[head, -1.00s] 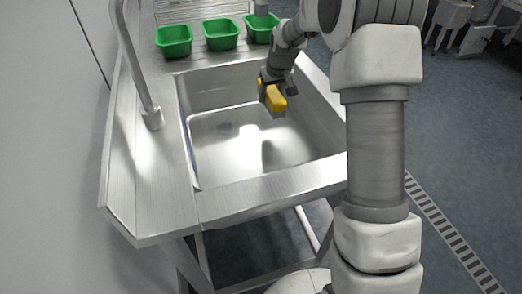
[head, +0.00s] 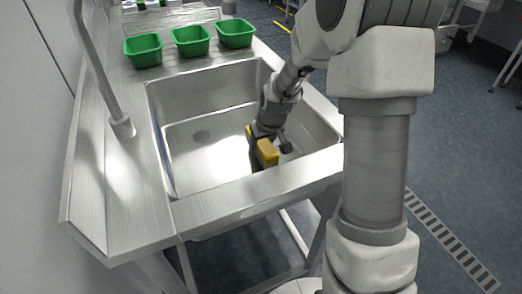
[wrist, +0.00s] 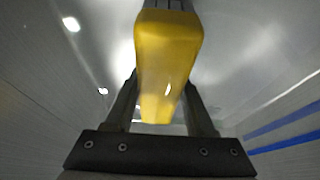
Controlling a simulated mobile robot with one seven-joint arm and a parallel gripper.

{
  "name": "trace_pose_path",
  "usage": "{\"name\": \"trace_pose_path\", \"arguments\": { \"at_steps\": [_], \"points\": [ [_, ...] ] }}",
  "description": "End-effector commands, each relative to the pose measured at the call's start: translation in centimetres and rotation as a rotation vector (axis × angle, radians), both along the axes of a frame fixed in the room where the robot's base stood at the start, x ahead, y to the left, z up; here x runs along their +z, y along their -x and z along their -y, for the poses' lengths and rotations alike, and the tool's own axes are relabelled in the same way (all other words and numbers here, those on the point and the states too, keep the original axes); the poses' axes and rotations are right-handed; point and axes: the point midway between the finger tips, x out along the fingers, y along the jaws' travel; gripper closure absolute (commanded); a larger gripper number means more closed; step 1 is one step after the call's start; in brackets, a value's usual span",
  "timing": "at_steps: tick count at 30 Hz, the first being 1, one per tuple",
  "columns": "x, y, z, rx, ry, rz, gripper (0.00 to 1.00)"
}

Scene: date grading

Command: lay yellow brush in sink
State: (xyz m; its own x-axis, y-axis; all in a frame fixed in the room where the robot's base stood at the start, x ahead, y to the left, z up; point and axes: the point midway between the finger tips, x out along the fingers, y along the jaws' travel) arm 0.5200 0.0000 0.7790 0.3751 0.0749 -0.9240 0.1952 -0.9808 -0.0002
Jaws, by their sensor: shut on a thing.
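The yellow brush (head: 266,152) is in my gripper (head: 268,138), which is shut on it. In the wrist view the brush (wrist: 168,60) stands out between the two fingers of my gripper (wrist: 163,105), its yellow body pointing away. The sink (head: 205,165) is a steel basin, and my gripper with the brush is inside its outline, low, near the right front part. I cannot tell whether the brush touches the basin floor. The bristles are not clearly visible.
Three green tubs (head: 190,41) stand in a row on the ledge behind the basin. A tall tap (head: 122,127) rises on the left deck. The basin's front rim (head: 250,192) is close to the brush. The left of the basin floor is clear.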

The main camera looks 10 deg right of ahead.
Motion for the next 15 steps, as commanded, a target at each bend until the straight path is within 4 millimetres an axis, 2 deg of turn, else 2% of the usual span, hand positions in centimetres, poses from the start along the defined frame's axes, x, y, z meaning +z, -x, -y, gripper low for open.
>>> {"name": "trace_pose_path", "arguments": {
  "at_steps": [1, 3, 15],
  "points": [
    [-1.3, 0.0, 0.0, -0.001, 0.000, -0.001, 1.00],
    [-2.0, 0.0, 0.0, -0.001, -0.001, -0.002, 1.00],
    [-2.5, -0.1, 0.0, 0.000, 0.001, 0.001, 1.00]
  ]
}}
